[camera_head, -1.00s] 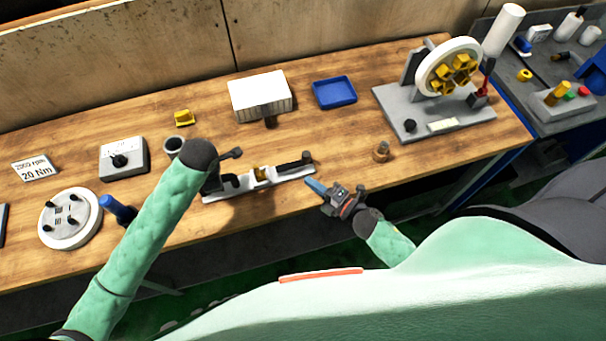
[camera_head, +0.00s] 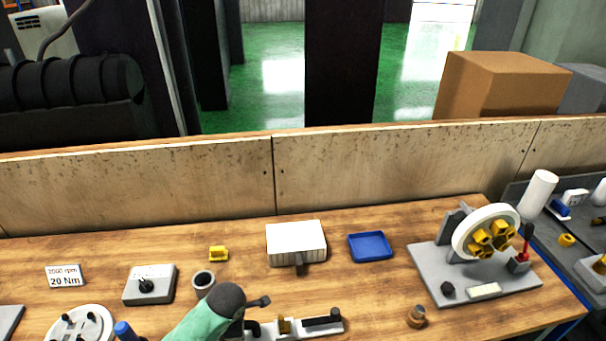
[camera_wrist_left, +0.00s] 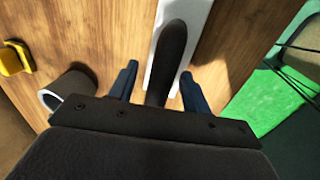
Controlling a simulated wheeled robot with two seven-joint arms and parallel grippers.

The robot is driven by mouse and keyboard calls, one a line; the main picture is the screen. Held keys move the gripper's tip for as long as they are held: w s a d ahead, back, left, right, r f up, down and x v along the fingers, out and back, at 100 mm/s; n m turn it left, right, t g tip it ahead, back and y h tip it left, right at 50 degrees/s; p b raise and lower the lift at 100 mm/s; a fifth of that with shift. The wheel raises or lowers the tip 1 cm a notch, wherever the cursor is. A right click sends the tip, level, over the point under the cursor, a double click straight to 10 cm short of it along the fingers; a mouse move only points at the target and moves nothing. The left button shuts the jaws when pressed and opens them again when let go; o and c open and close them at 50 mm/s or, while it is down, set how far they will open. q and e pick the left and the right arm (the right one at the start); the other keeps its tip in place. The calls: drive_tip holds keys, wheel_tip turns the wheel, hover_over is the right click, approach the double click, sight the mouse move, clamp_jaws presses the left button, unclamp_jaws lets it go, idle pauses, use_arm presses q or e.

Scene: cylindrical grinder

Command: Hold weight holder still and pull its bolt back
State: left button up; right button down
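A long pale holder (camera_head: 292,331), which looks like the weight holder, lies near the front edge of the bench, cut by the bottom of the head view. My left gripper (camera_wrist_left: 158,86) is open, with one blue finger on each side of this bar and gaps visible. In the head view my left arm hides the gripper. The bolt cannot be made out clearly. My right gripper is out of view.
A grey cup (camera_head: 203,282) stands close to my left wrist. Behind are a yellow piece (camera_head: 218,253), a dial box (camera_head: 150,285), a white ribbed block (camera_head: 296,242) and a blue tray (camera_head: 370,246). A wheel fixture (camera_head: 425,266) stands right. Bench between them is clear.

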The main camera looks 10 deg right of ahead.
use_arm(q)
drive_tip(key=shift+r, duration=0.1)
wheel_tip(320, 180, up, 12)
drive_tip(key=s, duration=0.2)
drive_tip(key=shift+s+f, duration=0.15)
drive_tip(key=shift+f, duration=0.05)
idle(0.5)
